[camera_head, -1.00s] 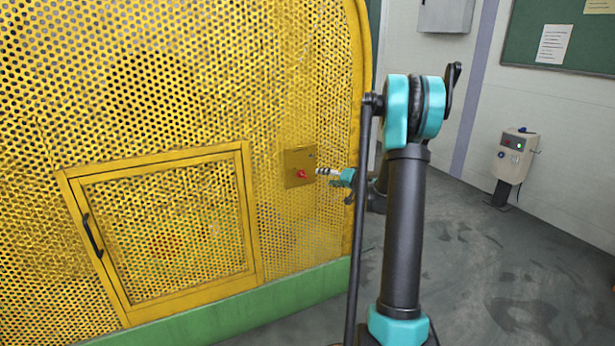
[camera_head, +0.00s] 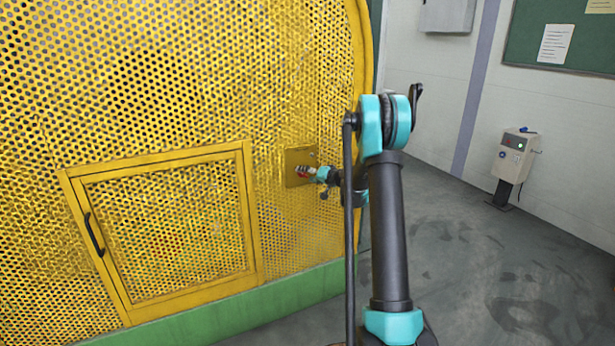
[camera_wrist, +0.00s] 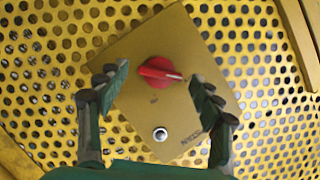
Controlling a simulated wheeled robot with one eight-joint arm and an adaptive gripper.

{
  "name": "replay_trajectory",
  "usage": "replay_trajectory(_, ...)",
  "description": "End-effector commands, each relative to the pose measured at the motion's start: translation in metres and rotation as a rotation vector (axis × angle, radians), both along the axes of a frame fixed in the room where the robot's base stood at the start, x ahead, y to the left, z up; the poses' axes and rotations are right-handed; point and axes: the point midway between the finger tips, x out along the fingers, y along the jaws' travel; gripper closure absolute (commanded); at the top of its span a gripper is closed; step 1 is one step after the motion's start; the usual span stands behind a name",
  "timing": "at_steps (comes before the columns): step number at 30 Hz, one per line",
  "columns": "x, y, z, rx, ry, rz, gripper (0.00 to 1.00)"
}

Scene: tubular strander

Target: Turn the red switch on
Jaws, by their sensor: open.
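The red switch (camera_wrist: 157,71) is a rotary knob on a brass-coloured plate (camera_wrist: 150,109) fixed to the yellow perforated guard. In the wrist view its pale pointer mark faces right and slightly down. My gripper (camera_wrist: 160,82) is open, with one finger on each side of the knob and a visible gap to both. In the head view my gripper (camera_head: 308,172) is at the plate (camera_head: 297,156) and covers most of the knob. I cannot tell how deep the fingertips reach around the knob.
A round silver button (camera_wrist: 160,134) and small lettering sit lower on the plate. The yellow perforated guard (camera_head: 180,80) surrounds it, with a framed door (camera_head: 160,235) and black handle at left.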

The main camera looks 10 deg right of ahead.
Motion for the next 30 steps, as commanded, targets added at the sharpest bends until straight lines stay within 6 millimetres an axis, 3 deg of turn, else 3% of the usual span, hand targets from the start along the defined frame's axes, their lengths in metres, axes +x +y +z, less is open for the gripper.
replay_trajectory(3, -0.0001, 0.0000, 0.0000, 0.000, 0.000, 0.000, 0.35)
replay_trajectory(15, -0.0002, -0.0002, 0.0000, 0.000, 0.000, 0.000, 0.84)
replay_trajectory(30, 0.0003, -0.0017, -0.0021, 0.138, 0.045, 0.000, 0.84)
